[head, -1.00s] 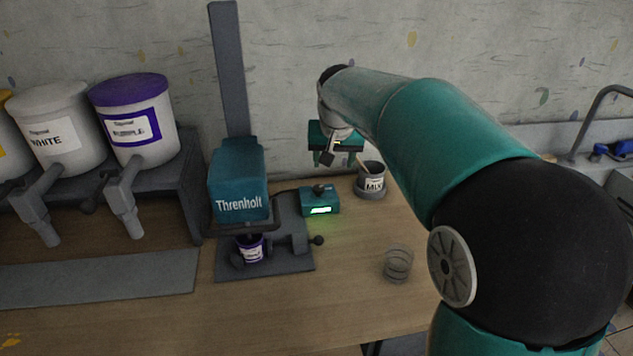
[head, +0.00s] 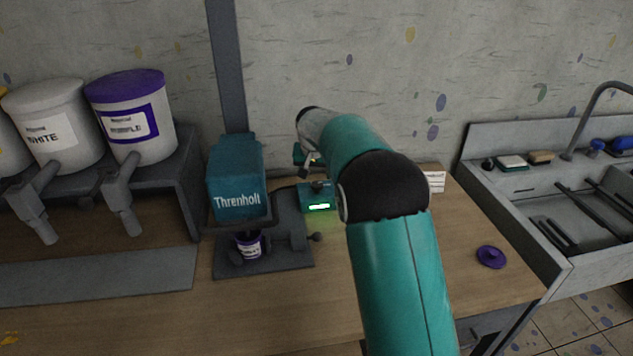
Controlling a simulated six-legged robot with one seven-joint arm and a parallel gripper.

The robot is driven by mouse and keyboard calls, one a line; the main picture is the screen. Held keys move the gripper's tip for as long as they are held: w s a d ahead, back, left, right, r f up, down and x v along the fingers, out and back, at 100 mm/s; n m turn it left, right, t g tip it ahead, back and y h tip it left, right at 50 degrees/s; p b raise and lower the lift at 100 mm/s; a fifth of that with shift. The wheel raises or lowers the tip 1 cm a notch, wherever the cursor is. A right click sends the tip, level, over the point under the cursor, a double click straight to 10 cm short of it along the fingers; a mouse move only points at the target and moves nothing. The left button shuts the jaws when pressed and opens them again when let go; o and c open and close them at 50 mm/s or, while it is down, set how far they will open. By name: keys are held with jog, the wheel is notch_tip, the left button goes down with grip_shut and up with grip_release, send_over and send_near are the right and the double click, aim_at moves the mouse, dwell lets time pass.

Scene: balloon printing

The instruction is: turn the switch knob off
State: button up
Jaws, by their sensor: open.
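A small teal switch box (head: 317,199) with a lit green display stands on the table, right of the Threnholt machine. Its dark knob (head: 318,186) is on top, partly hidden by my arm. My gripper (head: 308,163) is just above and slightly left of the knob, small in view and partly covered by my own arm. It is open and holds nothing that I can see. Whether it touches the knob I cannot tell.
Paint buckets (head: 132,120) are at the left. A purple lid (head: 491,257) lies at the right, near the sink (head: 560,215).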

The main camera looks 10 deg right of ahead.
aim_at(317, 184)
jog(key=x, duration=0.5)
jog(key=shift+w+f, duration=0.15)
jog(key=shift+f, duration=0.15)
jog(key=shift+d, duration=0.1)
jog(key=c, duration=1)
